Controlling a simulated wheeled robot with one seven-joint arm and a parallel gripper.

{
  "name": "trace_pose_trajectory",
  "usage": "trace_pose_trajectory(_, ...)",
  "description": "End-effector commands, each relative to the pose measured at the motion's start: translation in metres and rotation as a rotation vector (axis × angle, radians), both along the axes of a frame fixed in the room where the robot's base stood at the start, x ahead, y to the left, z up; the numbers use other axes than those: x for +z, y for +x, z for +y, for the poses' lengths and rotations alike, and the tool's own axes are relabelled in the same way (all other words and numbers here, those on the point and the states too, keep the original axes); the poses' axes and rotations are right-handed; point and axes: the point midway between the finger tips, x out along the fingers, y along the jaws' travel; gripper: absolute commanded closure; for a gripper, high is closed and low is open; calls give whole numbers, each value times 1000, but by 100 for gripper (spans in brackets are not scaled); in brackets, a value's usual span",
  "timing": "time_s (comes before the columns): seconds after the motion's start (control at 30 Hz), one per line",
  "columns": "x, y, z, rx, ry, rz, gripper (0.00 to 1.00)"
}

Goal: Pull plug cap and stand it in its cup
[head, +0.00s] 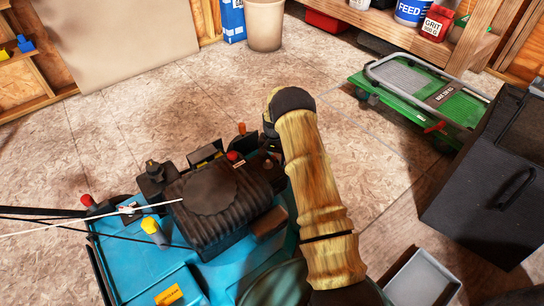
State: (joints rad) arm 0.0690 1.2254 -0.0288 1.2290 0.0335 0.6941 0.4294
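A mower with a blue deck (140,262) and a black ribbed engine (215,205) stands at the lower left. A black fitting (155,178) sticks out at the engine's left side. I cannot tell whether it is the plug cap. A red knob (235,157) sits at the engine's far edge, beside small dark parts. My arm reaches over the mower's right side, its far end bent down beyond the engine. My gripper cannot be made out; the arm hides that spot. I cannot make out a cup for the cap.
A yellow cap (151,227) and a red-tipped part (87,200) are on the mower's left side, near thin rods. A grey tray (422,278) and black cabinet (490,185) stand right. A green trolley (430,95) is behind. The floor beyond the mower is clear.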

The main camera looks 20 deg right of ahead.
Motion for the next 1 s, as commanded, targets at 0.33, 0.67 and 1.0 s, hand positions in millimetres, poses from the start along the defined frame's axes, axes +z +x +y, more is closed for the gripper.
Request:
trace_pose_trajectory(0.33, 66, 2, 4, 3, 4, -9, 46)
trace_pose_trajectory(0.67, 133, 4, 6, 5, 5, -17, 46)
trace_pose_trajectory(1.0, 174, 4, 6, 6, 6, -20, 46)
